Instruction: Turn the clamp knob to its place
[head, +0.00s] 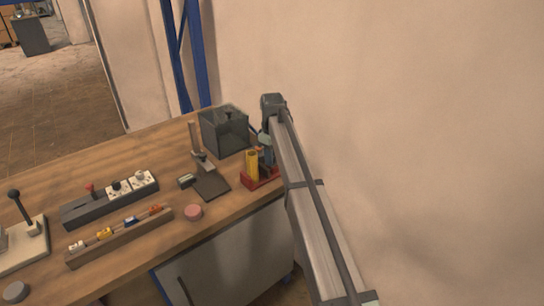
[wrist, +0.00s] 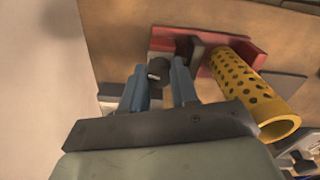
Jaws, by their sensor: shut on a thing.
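The clamp knob (wrist: 158,70), small, dark and rounded with a pale face, sits between the two blue fingers of my gripper (wrist: 158,82) in the wrist view. My gripper is shut on it. The knob is at a red clamp base (wrist: 240,50), beside a dark block. A yellow perforated tube (wrist: 248,90) lies along the right of the fingers, apart from them. In the head view my gripper (head: 267,157) reaches down at the red base (head: 262,181), just behind the yellow tube (head: 252,166). The knob is hidden there.
A dark box (head: 224,131) stands behind the clamp. A post stand with a dark plate (head: 211,186) is to its left. A pink disc (head: 193,212), a switch box (head: 110,199) and a rail of small coloured parts (head: 119,237) lie farther left. The wall is close on the right.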

